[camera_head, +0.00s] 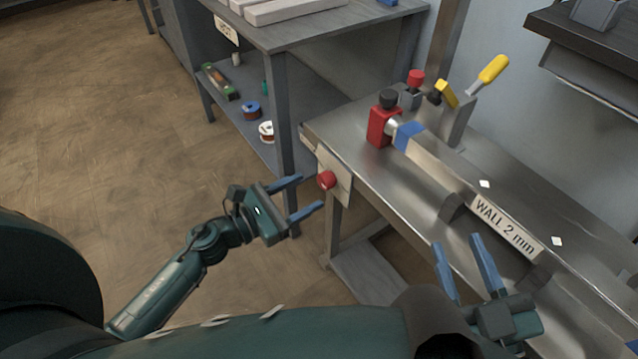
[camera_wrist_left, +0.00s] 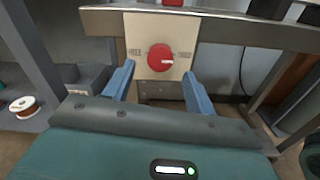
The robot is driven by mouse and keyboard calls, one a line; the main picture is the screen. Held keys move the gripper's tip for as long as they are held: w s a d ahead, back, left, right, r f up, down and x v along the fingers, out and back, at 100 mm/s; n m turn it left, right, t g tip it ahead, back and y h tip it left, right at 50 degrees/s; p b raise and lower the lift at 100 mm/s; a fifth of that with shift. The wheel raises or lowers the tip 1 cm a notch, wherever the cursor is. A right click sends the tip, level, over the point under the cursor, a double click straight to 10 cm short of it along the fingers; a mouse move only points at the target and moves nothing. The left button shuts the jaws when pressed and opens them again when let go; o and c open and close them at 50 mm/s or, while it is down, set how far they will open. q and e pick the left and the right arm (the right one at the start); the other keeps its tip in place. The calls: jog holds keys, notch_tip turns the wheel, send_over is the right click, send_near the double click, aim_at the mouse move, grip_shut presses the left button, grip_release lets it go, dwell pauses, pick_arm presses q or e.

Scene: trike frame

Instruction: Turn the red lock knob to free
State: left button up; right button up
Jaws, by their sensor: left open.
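The red lock knob (camera_head: 326,180) sits on a pale plate (camera_head: 340,172) on the near left end of the metal bench. In the left wrist view the round red knob (camera_wrist_left: 160,58) is centred on the plate (camera_wrist_left: 140,24), with small labels on either side, too blurred to read. My left gripper (camera_head: 312,194) is open, its blue fingers pointing at the knob from the left, apart from it. In the wrist view the fingers (camera_wrist_left: 158,84) lie below and either side of the knob. My right gripper (camera_head: 456,250) is open and empty beside the bench's front edge.
A shelf unit (camera_head: 330,37) holding spools stands behind left. Floor at left is clear.

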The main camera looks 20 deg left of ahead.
aim_at(321, 184)
pick_arm(q)
jog(key=shift+x, duration=2.3)
jog(key=shift+c, duration=0.2)
jog(key=c, duration=1)
jog(key=shift+o, duration=0.2)
